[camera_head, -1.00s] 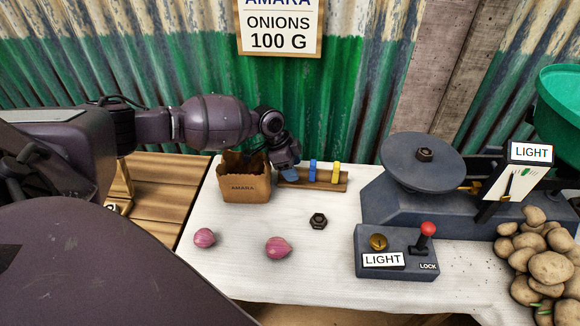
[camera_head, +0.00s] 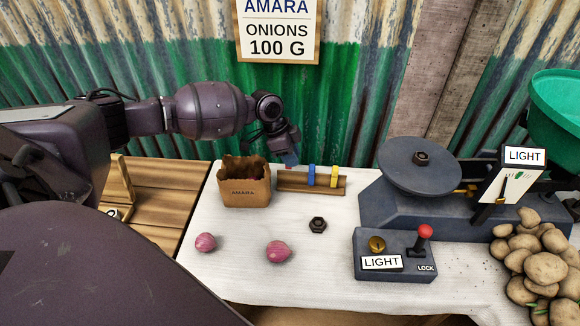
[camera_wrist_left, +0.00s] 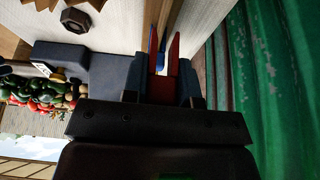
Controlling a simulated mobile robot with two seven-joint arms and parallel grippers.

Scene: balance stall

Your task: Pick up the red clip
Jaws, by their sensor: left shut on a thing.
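The red clip (camera_wrist_left: 160,90) shows in the wrist view between the fingers of my left gripper (camera_wrist_left: 162,82), which is shut on it. In the head view my left gripper (camera_head: 291,160) is above the left end of the wooden rack (camera_head: 290,184), and the red clip is hidden there. A blue clip (camera_head: 311,175) and a yellow clip (camera_head: 334,176) stand on the rack to the right. My right gripper is not in view.
A paper bag (camera_head: 246,192) stands left of the rack. Two onions (camera_head: 206,242) and a dark hex nut (camera_head: 318,225) lie on the white cloth. A scale (camera_head: 421,165) with a lock box (camera_head: 395,268) and potatoes (camera_head: 545,267) fill the right side.

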